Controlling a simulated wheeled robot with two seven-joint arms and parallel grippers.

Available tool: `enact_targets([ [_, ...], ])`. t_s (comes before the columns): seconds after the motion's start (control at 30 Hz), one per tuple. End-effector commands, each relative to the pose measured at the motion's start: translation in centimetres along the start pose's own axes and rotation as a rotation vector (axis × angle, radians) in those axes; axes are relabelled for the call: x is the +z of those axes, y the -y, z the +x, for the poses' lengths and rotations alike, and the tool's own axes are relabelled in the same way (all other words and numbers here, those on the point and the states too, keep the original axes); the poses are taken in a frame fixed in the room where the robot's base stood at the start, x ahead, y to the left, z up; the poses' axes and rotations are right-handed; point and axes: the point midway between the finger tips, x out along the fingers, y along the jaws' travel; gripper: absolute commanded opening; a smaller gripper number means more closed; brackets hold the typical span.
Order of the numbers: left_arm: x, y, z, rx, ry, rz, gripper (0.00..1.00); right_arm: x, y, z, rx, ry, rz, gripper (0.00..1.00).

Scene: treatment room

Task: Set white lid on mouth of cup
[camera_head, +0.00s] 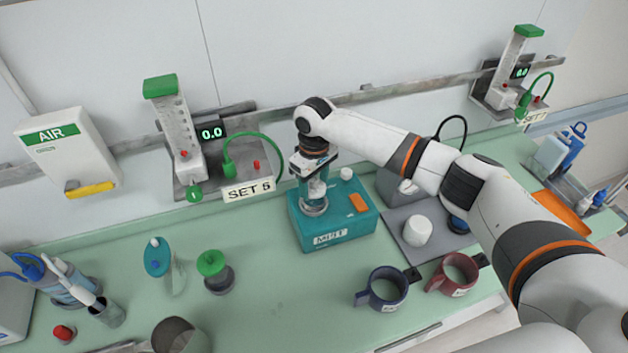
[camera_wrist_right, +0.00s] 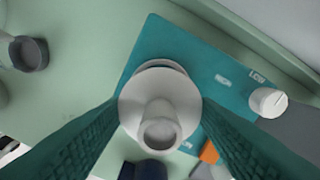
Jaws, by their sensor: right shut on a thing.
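The white lid (camera_wrist_right: 160,125), a pale disc with a round hollow stem, is between the teal fingers of my right gripper (camera_head: 316,190). The gripper is shut on it above the teal MIST box (camera_head: 340,238). A pale round rim (camera_wrist_right: 161,66) shows just beyond the lid in the right wrist view. In the head view a grey round piece (camera_head: 313,208) sits low at the fingertips, over the box's left part. I cannot tell whether the rim is the cup's mouth, nor whether the lid touches it. My left gripper is not in view.
The box top has a white knob (camera_head: 347,173) and an orange switch (camera_head: 358,203). A white cup-like piece (camera_head: 417,231) stands on a grey mat. Blue (camera_head: 385,290) and red (camera_head: 456,274) mugs stand in front. A green-topped grey jar (camera_head: 217,278) is left. The front-middle counter is clear.

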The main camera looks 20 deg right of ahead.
Motion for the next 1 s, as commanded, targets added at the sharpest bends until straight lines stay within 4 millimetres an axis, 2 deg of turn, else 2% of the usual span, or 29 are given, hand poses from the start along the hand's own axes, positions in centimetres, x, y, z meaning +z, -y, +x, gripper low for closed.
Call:
enact_targets([
  [1.0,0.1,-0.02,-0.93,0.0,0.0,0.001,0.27,0.0,-0.01,0.09,-0.001,0.0,-0.001,0.32],
])
